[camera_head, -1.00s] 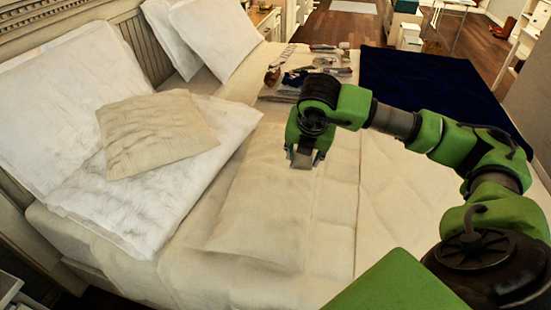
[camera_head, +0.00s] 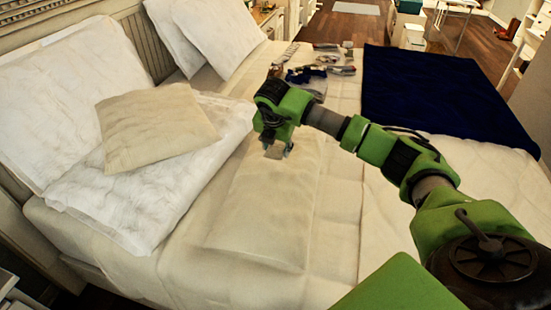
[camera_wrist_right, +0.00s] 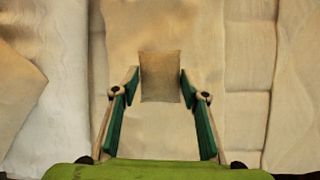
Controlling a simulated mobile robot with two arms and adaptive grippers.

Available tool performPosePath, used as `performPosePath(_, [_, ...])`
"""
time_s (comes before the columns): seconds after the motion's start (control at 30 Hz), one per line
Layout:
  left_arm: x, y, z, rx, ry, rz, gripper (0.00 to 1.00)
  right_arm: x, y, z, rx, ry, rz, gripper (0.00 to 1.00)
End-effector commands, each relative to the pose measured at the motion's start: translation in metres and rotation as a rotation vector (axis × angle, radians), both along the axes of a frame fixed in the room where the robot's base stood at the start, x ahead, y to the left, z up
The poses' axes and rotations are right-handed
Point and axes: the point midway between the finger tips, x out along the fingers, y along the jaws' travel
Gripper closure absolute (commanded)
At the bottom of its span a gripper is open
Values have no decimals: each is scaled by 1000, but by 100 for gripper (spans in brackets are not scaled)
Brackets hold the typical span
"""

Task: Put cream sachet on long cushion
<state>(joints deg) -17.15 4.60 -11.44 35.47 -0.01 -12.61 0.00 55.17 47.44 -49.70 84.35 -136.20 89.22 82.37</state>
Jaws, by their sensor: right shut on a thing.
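My right gripper (camera_head: 276,148) is shut on the cream sachet (camera_head: 274,151), a small beige square. In the right wrist view the sachet (camera_wrist_right: 160,77) sits between the two fingertips (camera_wrist_right: 160,84). The long cushion (camera_head: 262,212), a cream rectangle, lies flat on the bed. The gripper and sachet are over its far end. In the wrist view the cushion (camera_wrist_right: 160,135) spreads beneath the sachet; I cannot tell whether they touch. My left gripper is not in view.
A small beige cushion (camera_head: 152,130) lies on a white pillow (camera_head: 150,205) to the left. More white pillows stand at the headboard. Several small items (camera_head: 312,73) lie beyond the gripper. A dark blue blanket (camera_head: 440,95) covers the far right of the bed.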

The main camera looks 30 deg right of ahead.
Motion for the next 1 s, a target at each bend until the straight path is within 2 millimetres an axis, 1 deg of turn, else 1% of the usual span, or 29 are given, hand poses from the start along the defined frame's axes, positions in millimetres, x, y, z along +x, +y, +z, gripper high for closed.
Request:
performPosePath(0.07, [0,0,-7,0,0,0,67,5,0,-9,0,0,0,72])
performPosePath(0.2, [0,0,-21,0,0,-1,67,4,0,-32,-1,1,1,72])
performPosePath(0.23, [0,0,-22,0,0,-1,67,4,0,-35,-1,-1,0,72])
performPosePath(0.5, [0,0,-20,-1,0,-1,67,4,0,-34,0,-1,0,72])
performPosePath(0.7, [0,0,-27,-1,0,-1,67,4,0,-41,0,-1,0,72])
performPosePath(0.73, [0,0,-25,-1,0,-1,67,4,0,-39,0,-1,0,52])
performPosePath(0.77, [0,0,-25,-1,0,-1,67,4,0,-39,0,-1,0,44])
performPosePath(0.8, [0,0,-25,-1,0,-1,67,4,0,-39,0,-1,0,42])
performPosePath(1.0, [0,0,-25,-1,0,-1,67,3,0,-39,0,-1,0,42])
